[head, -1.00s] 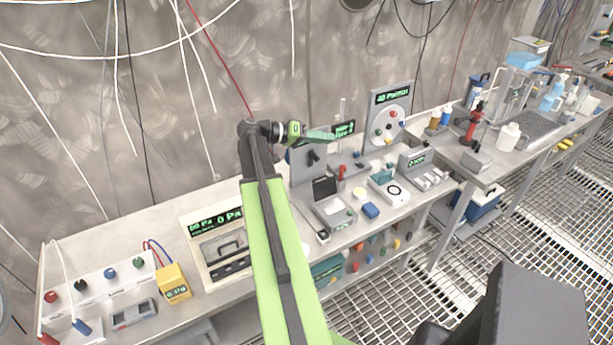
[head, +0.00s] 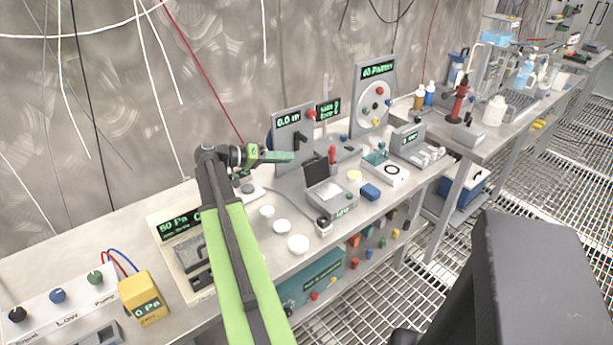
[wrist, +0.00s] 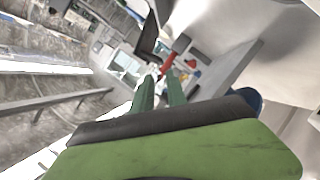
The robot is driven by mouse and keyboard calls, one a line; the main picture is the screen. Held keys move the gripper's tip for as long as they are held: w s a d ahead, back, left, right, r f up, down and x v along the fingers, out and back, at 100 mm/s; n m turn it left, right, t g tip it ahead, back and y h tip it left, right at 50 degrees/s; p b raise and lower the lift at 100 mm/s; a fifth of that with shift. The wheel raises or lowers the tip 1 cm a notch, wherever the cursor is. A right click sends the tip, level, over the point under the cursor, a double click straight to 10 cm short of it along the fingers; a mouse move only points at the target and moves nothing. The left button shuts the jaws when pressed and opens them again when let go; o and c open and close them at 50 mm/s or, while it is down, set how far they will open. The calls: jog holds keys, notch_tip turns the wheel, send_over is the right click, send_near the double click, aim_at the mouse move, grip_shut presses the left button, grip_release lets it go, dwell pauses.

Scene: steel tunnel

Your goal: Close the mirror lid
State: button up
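A small grey box (head: 326,194) with a raised dark lid (head: 316,172) stands on the bench in the head view. The lid stands up at the box's back edge; it looks like the mirror lid, though no label shows. My gripper (head: 291,156) is left of the lid and apart from it, pointing right. In the wrist view, the two green fingers of my gripper (wrist: 160,78) have a gap between them and hold nothing. The box (wrist: 124,66) and its dark lid (wrist: 148,38) appear beyond the fingertips.
A red-topped item (head: 332,154) stands close behind the lid. A grey display panel (head: 288,142) rises behind my gripper. Several white round pieces (head: 298,243) lie left of the box, and a blue block (head: 370,192) lies right of it.

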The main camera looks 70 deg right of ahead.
aim_at(313, 170)
jog(key=b+x, duration=0.1)
jog(key=x, duration=0.7)
jog(key=shift+f+b, duration=0.25)
jog(key=shift+b, duration=0.1)
jog(key=shift+c, duration=0.4)
jog(key=shift+a, duration=0.1)
grip_shut()
dwell(0.5)
jog(key=shift+a+f, duration=0.1)
jog(key=shift+a, duration=0.05)
jog(key=shift+w, duration=0.1)
